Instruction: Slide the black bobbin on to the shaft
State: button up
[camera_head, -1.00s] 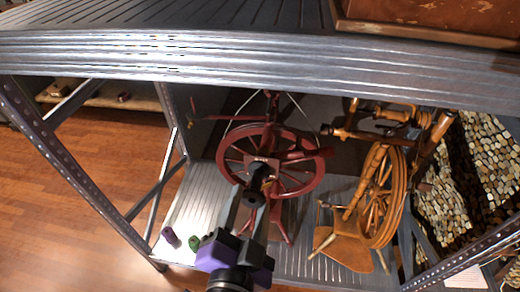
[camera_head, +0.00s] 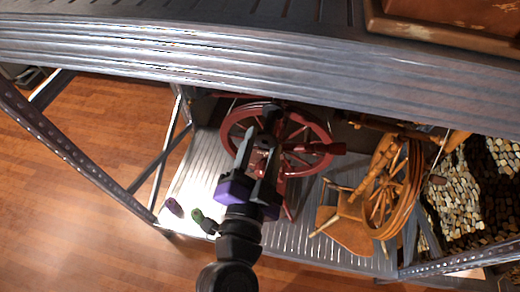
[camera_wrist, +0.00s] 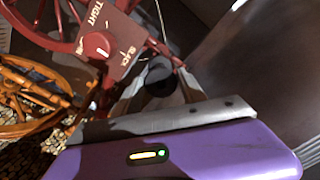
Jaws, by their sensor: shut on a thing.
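My gripper (camera_head: 259,150) is shut on the black bobbin (camera_head: 265,142) and holds it in front of the dark red spinning wheel (camera_head: 238,128). In the wrist view the bobbin (camera_wrist: 158,76) is a dark round shape between the fingers (camera_wrist: 160,92). Beside it is the wheel's red panel (camera_wrist: 125,48), marked "TIGHT" and "SLACK", with a round red knob (camera_wrist: 97,45). I cannot make out the shaft clearly, nor tell whether the bobbin touches it.
A purple bobbin (camera_head: 174,207) and a green bobbin (camera_head: 203,221) are on the lower metal shelf (camera_head: 196,180), left of my arm. A golden-brown spinning wheel (camera_head: 345,230) stands to the right. The upper shelf's thick metal edge (camera_head: 240,60) overhangs the red wheel.

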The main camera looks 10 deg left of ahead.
aim_at(272, 108)
jog(key=shift+b, duration=0.3)
jog(key=shift+w, duration=0.1)
jog(key=shift+w+a+f+b, duration=0.15)
jog(key=shift+w+b, duration=0.25)
jog(key=shift+b, duration=0.25)
jog(key=shift+b, duration=0.5)
jog(key=shift+w, duration=0.2)
jog(key=shift+w+d+b, duration=0.2)
jog(key=shift+w+b, duration=1.7)
jog(key=shift+w, duration=3.1)
